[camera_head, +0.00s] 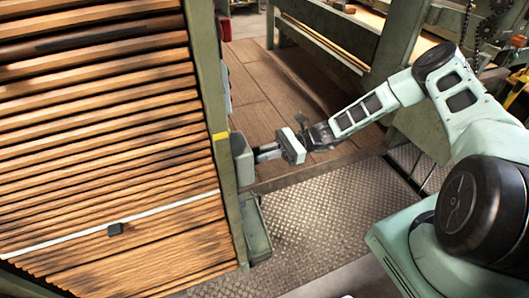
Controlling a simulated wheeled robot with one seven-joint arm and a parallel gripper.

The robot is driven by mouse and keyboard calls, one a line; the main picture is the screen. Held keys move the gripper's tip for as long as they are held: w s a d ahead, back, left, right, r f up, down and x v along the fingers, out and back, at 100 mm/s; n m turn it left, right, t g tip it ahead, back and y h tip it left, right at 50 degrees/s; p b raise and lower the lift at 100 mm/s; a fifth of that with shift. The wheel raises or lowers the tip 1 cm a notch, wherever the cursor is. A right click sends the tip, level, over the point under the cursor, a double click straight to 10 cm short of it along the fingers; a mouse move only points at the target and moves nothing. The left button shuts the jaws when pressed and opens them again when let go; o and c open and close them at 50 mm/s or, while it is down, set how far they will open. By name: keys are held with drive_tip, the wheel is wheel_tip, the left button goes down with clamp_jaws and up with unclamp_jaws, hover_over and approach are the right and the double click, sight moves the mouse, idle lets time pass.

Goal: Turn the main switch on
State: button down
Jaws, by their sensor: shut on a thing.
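A grey-green box (242,160), which looks like the housing of the main switch, is fixed to the side of the green post left of centre. My gripper (261,153) reaches in from the right, with its dark fingers up against the right face of this box. The fingers are shut on a small part there, likely the main switch's handle. The fingers and the view angle hide that part, so its position cannot be told.
A slatted wooden stack (110,150) fills the left side. The green post (210,90) has a yellow mark near the box. A green open tray (256,230) hangs below the box. A wooden deck (265,90) lies behind my arm, and bare tread-plate floor (320,215) lies below.

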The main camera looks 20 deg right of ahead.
drive_tip(key=shift+m, duration=0.3)
drive_tip(key=c, duration=1.5)
unclamp_jaws()
drive_tip(key=shift+o, duration=0.2)
drive_tip(key=d+b, duration=0.4)
drive_tip(key=d, duration=1.3)
drive_tip(key=shift+d, duration=0.25)
